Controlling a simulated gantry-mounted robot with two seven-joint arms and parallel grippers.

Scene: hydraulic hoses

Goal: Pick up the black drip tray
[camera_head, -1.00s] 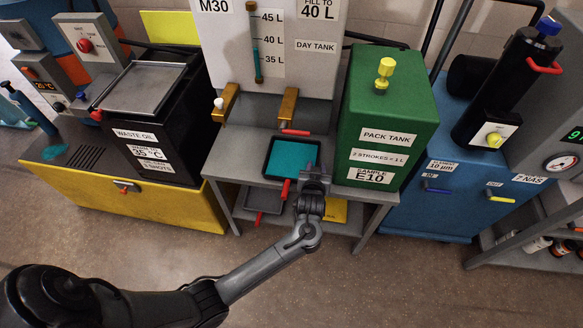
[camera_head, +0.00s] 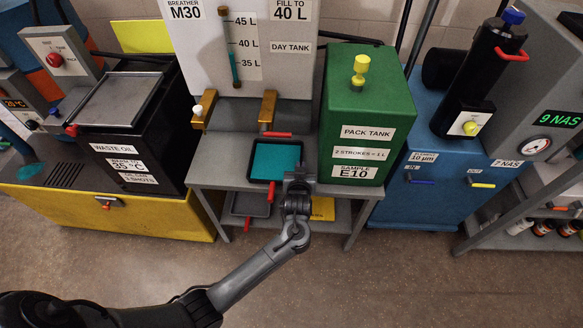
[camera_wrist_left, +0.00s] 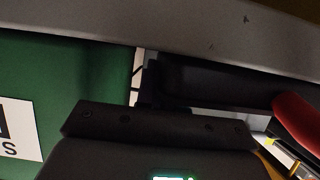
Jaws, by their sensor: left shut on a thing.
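The black drip tray (camera_head: 260,181) lies on the grey bench in front of the day tank, with a teal surface inside its black rim. Red handles show at its back and front. My left gripper (camera_head: 298,177) is at the tray's front right corner, shut on its rim; the fingertips are hard to make out. In the left wrist view a dark wall (camera_wrist_left: 225,83), seemingly the tray's, runs right from the jaws, with a red handle (camera_wrist_left: 297,122) beside it. My right gripper is not in view.
The green pack tank (camera_head: 362,108) stands close to the right of the gripper. Brass brackets (camera_head: 267,108) stand behind the tray. A grey tray (camera_head: 250,207) and a yellow item (camera_head: 322,209) lie on the shelf below. The waste oil box (camera_head: 130,130) is at left.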

